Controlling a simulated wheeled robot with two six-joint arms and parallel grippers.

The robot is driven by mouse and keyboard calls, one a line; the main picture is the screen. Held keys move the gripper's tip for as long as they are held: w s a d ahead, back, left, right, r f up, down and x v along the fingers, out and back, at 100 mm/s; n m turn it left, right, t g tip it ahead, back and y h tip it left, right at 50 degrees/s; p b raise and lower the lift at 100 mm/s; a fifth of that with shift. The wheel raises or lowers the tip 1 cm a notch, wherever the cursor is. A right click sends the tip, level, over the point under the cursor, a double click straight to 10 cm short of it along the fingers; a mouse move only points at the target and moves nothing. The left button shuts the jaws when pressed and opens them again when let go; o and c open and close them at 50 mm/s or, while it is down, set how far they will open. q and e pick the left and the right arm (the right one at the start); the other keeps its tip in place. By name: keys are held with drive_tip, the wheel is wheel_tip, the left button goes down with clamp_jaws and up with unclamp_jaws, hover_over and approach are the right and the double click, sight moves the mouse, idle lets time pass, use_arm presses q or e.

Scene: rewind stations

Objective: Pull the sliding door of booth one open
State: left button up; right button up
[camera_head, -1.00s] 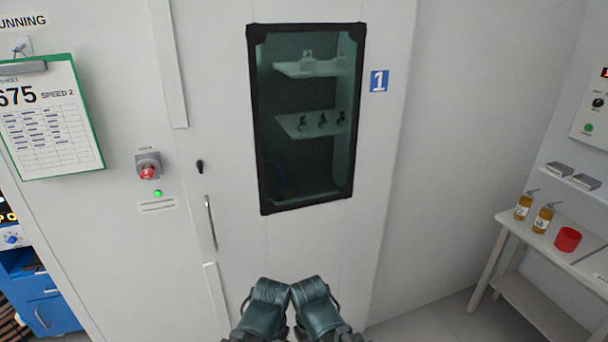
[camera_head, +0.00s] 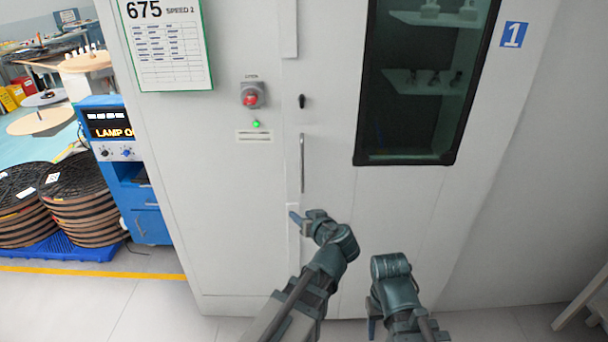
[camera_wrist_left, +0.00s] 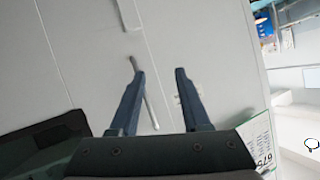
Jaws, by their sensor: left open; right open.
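The sliding door (camera_head: 405,205) of booth one is a pale panel with a dark-framed window (camera_head: 425,85); it stands closed as far as I can see. Its slim vertical grey handle (camera_head: 303,165) is near the door's left edge. My left gripper (camera_head: 297,217) is open just below the handle in the head view. In the left wrist view, the open fingers (camera_wrist_left: 158,71) point at the panel, and the handle (camera_wrist_left: 149,108) shows between them, close to the left finger; contact cannot be told. My right gripper (camera_head: 372,325) is low, right of the left arm, apart from the door handle.
A red knob (camera_head: 251,97) and a lit green lamp (camera_head: 256,124) are on the wall left of the door. A blue cabinet (camera_head: 150,215) and stacked reels (camera_head: 85,200) stand left. A blue "1" sign (camera_head: 513,35) is upper right.

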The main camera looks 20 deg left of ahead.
sight(303, 164)
use_arm(q)
drive_tip(key=w+r+t+b, duration=0.3)
drive_tip(key=w+r+t, duration=0.2)
drive_tip(key=w+t, duration=0.1)
drive_tip(key=x, duration=1.3)
drive_tip(key=shift+w+d, duration=0.25)
drive_tip(key=shift+w, duration=0.2)
use_arm(e)
wheel_tip(303, 164, down, 4)
drive_tip(key=shift+r, duration=0.1)
use_arm(q)
clamp_jaws()
idle(0.4)
